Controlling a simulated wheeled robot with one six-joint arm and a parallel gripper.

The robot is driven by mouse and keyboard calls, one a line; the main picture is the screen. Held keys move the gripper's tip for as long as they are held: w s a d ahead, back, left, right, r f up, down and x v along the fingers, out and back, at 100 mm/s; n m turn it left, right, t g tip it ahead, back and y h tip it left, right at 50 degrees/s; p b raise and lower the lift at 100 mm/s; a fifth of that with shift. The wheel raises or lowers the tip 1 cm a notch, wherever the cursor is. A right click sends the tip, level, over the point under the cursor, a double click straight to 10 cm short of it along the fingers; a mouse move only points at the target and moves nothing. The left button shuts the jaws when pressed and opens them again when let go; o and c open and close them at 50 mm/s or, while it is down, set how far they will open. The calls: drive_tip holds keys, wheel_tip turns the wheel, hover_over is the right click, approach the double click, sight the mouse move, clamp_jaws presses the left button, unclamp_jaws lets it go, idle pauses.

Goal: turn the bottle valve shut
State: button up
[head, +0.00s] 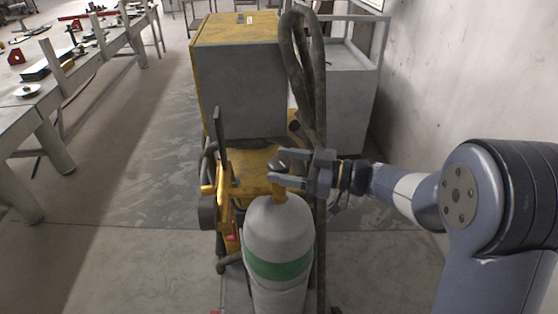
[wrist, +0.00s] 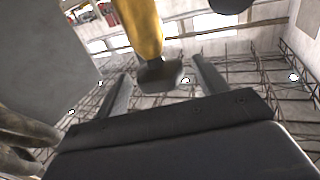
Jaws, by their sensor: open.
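The gas bottle (head: 279,238) is pale grey with a green band and stands upright in the lower middle of the head view. Its yellow valve body (head: 279,195) rises from the top, with a small dark knob (head: 279,166) above it. In the wrist view the yellow valve body (wrist: 142,28) comes down from the top edge and ends in the dark knob (wrist: 158,74). My gripper (head: 281,168) reaches in from the right and is open. In the wrist view the knob lies between the fingertips (wrist: 162,68), with a visible gap on each side.
A yellow and grey machine cabinet (head: 240,85) stands behind the bottle, with dark hoses (head: 303,65) hanging at its right. A grey cabinet (head: 348,100) stands by the right wall. A long workbench (head: 90,65) runs along the left, with clear floor (head: 135,180) between.

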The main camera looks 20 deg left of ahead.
drive_tip(key=shift+s+a, duration=0.1)
drive_tip(key=shift+a, duration=0.7)
drive_tip(key=shift+c, duration=0.3)
drive_tip(key=c, duration=0.9)
